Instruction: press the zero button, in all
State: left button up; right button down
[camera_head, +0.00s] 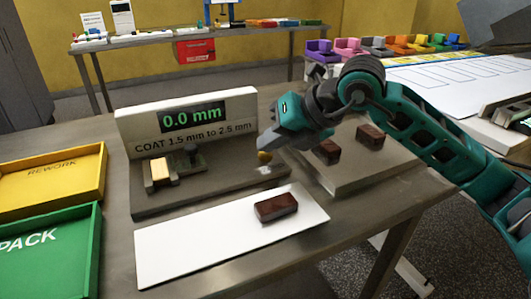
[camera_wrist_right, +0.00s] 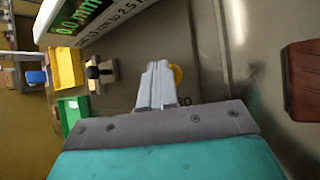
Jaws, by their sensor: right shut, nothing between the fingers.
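The gauge (camera_head: 185,120) stands on the table with its display reading 0.0 mm and the line "COAT 1.5 mm to 2.5 mm". My left gripper is not in view.
A pale block (camera_head: 160,170) sits in the gauge's holder. A brown piece (camera_head: 276,207) lies on the white board (camera_head: 190,248); two more sit on the slab (camera_head: 345,180) at right. Yellow REWORK (camera_head: 50,198) and green PACK (camera_head: 45,275) trays stand at left.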

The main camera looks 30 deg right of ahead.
aim_at(270, 155)
jog(key=shift+f, duration=0.1)
dwell(0.3)
jog(key=shift+r+p, duration=0.45)
jog(key=shift+r, duration=0.45)
jog(key=shift+r+p, duration=0.35)
jog(key=shift+p, duration=0.05)
notch_tip(270, 155, up, 4)
jog(key=p, duration=0.3)
jog(key=shift+r, duration=0.2)
